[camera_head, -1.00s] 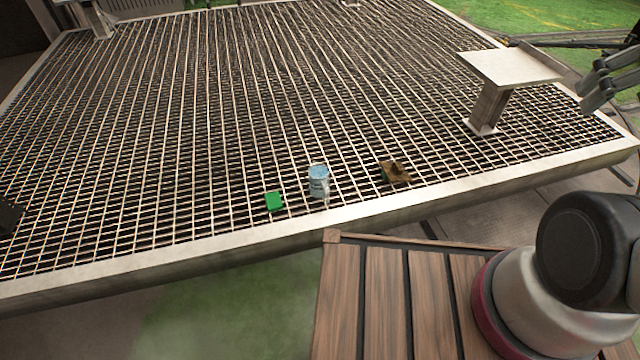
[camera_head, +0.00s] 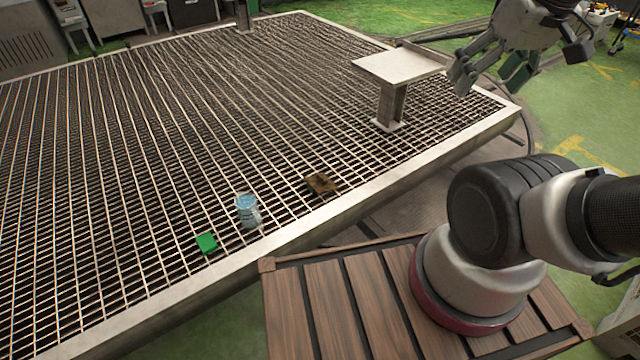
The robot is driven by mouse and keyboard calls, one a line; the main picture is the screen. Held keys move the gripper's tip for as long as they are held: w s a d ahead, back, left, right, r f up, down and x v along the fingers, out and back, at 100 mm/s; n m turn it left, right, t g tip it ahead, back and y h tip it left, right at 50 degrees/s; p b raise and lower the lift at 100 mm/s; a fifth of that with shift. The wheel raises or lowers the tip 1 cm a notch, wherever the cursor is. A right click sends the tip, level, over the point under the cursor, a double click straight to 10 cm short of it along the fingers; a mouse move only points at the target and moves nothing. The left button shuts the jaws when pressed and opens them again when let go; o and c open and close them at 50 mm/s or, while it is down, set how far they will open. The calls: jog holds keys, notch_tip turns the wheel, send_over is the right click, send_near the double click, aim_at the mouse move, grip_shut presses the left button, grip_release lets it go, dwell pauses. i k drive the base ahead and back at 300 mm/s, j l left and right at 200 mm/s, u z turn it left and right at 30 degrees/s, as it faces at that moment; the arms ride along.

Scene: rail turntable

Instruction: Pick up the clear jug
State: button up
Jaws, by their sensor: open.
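The clear jug (camera_head: 248,211) stands upright on the metal grating, close to its front edge. It looks pale blue and see-through, with a handle toward the lower right. My gripper (camera_head: 488,78) is at the upper right, high up and far from the jug. Its fingers are spread, with nothing seen between them.
A green block (camera_head: 206,243) lies left of the jug and a brown, irregular item (camera_head: 321,184) lies to its right. A raised metal plate on a post (camera_head: 400,66) stands at the grating's right. The grating (camera_head: 130,160) is otherwise largely bare. My wooden-slatted base is in front.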

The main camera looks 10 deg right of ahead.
aim_at(246, 203)
jog(key=i+l+u, duration=0.1)
jog(key=i+l, duration=0.3)
jog(key=i, duration=0.2)
jog(key=i+l, duration=0.45)
jog(key=i, duration=0.15)
jog(key=i+j+u, duration=0.05)
